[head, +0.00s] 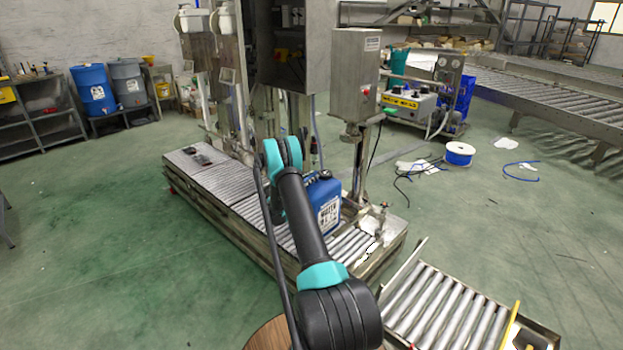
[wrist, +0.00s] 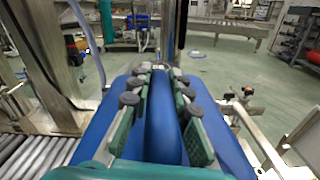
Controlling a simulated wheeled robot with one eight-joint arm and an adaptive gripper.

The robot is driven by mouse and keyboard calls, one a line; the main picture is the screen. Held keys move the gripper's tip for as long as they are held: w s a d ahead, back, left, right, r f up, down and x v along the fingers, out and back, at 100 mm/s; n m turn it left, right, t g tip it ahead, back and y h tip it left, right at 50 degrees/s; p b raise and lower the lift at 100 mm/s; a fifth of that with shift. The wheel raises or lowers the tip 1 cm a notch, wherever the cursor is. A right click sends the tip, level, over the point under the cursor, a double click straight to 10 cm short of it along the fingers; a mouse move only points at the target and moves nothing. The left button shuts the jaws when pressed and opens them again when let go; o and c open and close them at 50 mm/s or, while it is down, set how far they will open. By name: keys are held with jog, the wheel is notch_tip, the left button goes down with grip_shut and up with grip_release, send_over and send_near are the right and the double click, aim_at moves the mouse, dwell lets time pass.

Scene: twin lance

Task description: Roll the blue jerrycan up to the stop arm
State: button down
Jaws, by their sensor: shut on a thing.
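The blue jerrycan (head: 326,200), with a white label, stands upright on the roller conveyor (head: 350,243), partly hidden by my arm in the head view. In the wrist view its blue top (wrist: 95,135) fills the lower middle. My gripper (wrist: 161,80) has its green-padded fingers on both sides of the jerrycan's blue handle (wrist: 163,125) and is shut on it. In the head view the gripper is mostly hidden behind my arm. A metal fitting (head: 380,220) at the conveyor's near right end may be the stop arm; I cannot tell for sure.
The filling machine's posts and grey control box (head: 356,75) stand behind the conveyor. A separate roller section (head: 440,310) lies at the lower right. A blue cable reel (head: 459,154) and loose cables lie on the floor. Open green floor lies to the left.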

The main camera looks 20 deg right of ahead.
jog(key=shift+f, duration=0.1)
jog(key=s+d, duration=0.4)
jog(key=s, duration=0.5)
jog(key=shift+s, duration=0.15)
dwell(0.7)
jog(key=shift+s+d+f, duration=0.1)
jog(key=shift+s+d, duration=0.15)
jog(key=shift+s, duration=0.3)
jog(key=shift+s+d, duration=0.2)
jog(key=shift+s, duration=0.35)
dwell(1.0)
jog(key=c, duration=0.9)
grip_release()
jog(key=shift+w, duration=0.1)
jog(key=shift+o, duration=0.3)
jog(key=o, duration=0.5)
